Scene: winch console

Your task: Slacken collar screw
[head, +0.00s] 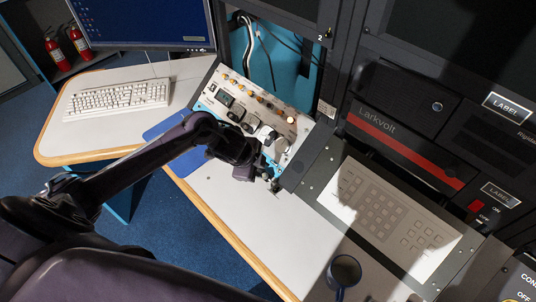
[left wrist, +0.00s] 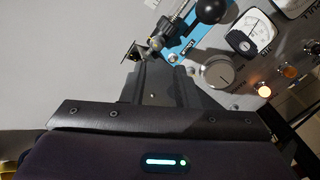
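In the left wrist view a light blue bracket (left wrist: 183,48) with small lettering stands on the console, with a black ball knob (left wrist: 213,9) above it. A small dark and metal fitting (left wrist: 155,45) sits at the bracket's left side; it may hold the collar screw, but it is too small to tell. My left gripper (head: 262,166) is over the near end of the panel, close to the fitting. In the left wrist view its dark fingers point up toward the bracket; the gap between them is unclear, and I see no clear grasp. My right gripper is out of view.
The instrument panel (head: 215,98) carries meters, a grey dial (left wrist: 218,71) and lit lamps. A keyboard (head: 117,98) lies on the desk at the left. The near white desktop is mostly clear.

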